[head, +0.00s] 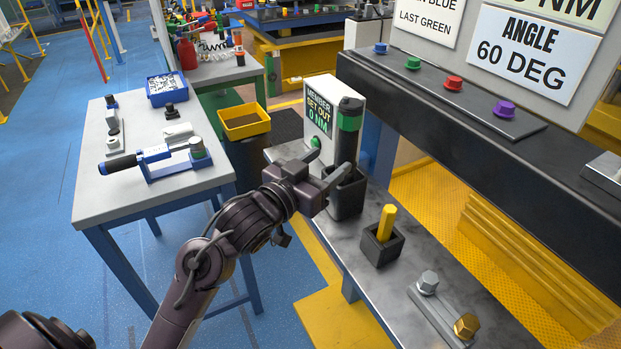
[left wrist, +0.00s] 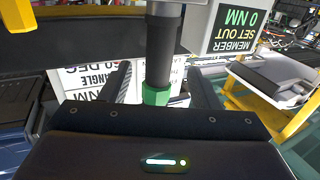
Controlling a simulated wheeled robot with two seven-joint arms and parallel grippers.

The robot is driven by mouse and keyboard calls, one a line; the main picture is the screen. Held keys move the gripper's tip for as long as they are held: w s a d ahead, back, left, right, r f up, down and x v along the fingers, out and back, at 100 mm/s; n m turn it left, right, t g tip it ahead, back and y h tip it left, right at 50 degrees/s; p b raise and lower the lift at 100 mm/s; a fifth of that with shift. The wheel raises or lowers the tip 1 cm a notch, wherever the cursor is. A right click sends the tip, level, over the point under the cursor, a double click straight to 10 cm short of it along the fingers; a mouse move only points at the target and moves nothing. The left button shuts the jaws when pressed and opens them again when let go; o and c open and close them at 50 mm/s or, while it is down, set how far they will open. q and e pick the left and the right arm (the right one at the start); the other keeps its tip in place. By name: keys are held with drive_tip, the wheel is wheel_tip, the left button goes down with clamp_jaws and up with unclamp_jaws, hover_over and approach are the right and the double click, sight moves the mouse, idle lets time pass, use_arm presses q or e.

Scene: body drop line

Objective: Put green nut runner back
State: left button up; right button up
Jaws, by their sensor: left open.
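The green nut runner (head: 349,122), a dark cylinder with a green band, stands upright in a black square holder (head: 346,198) on the grey bench. My left gripper (head: 329,163) is open beside it, just above the holder. In the left wrist view, the nut runner (left wrist: 158,60) stands between the two spread fingers of my left gripper (left wrist: 160,82), with its green band near the gripper's body. A gap shows on each side of it. The lower end of the tool is hidden in the holder. My right gripper is out of view.
A white box (head: 322,112) reading "MEMBER SET OUT 0 NM" stands close behind the gripper. A smaller black holder with a yellow tool (head: 386,222) is at the right. A plate with bolts (head: 444,313) lies nearer. A side table (head: 92,190) is at the left.

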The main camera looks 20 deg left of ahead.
use_arm(q)
drive_tip(key=shift+b+v, duration=0.3)
drive_tip(key=shift+v, duration=2.05)
